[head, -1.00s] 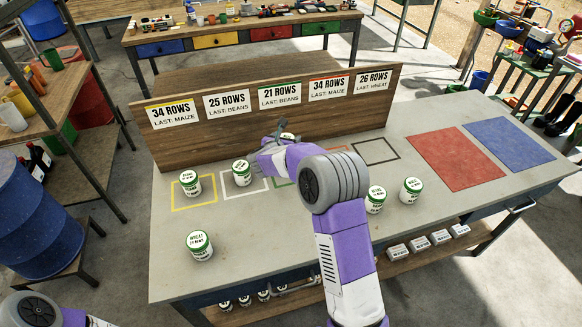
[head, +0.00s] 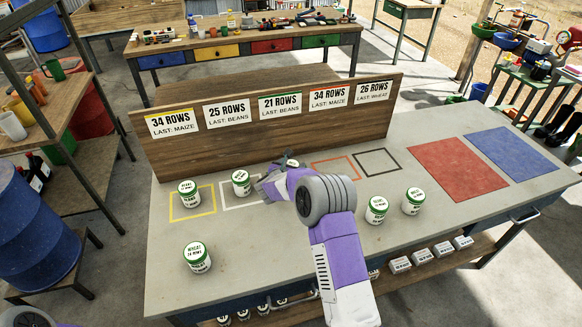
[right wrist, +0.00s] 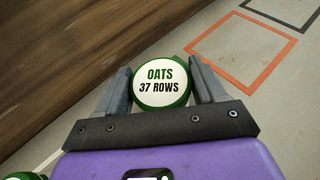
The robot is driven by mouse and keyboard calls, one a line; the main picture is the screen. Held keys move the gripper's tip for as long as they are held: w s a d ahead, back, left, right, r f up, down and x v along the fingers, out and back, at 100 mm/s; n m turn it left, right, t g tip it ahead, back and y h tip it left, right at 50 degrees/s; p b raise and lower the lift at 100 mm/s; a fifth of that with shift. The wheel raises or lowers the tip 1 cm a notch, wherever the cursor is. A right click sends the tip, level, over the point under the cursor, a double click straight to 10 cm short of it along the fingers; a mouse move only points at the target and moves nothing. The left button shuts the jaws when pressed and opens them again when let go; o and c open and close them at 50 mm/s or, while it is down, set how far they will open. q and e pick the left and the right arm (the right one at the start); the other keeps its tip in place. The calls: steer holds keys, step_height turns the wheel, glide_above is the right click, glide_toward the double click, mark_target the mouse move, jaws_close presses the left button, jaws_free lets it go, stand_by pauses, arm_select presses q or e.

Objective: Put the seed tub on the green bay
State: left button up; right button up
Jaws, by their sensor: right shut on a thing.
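My right gripper (head: 280,172) is shut on a white seed tub with a green lid (head: 291,162). In the right wrist view the lid of this tub (right wrist: 160,81) reads OATS, 37 ROWS, between the two fingers (right wrist: 160,90). The tub is upright, in front of the board between the white bay (head: 226,206) and the orange bay (head: 355,174). My gripper and arm hide the green bay there and most of the tub's body in the head view. I cannot tell whether the tub touches the table. My left gripper is out of view.
One tub (head: 190,194) stands on the yellow bay (head: 172,214), another (head: 241,183) on the white bay, close left of my gripper. Other tubs stand at front left (head: 198,258) and right (head: 377,210). The black bay (head: 393,164) is empty. A wooden sign board (head: 220,150) rises behind.

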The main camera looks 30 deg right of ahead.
steer(key=shift+r, duration=0.2)
steer(key=o, duration=1.1)
steer(key=shift+f, duration=0.2)
steer(key=shift+o, duration=0.2)
steer(key=shift+r, duration=0.1)
steer(key=shift+a+r, duration=0.15)
steer(key=shift+r, duration=0.05)
steer(key=v, duration=1.1)
steer(key=shift+s+a+p, duration=0.25)
steer(key=shift+s+p, duration=0.15)
steer(key=shift+p, duration=0.05)
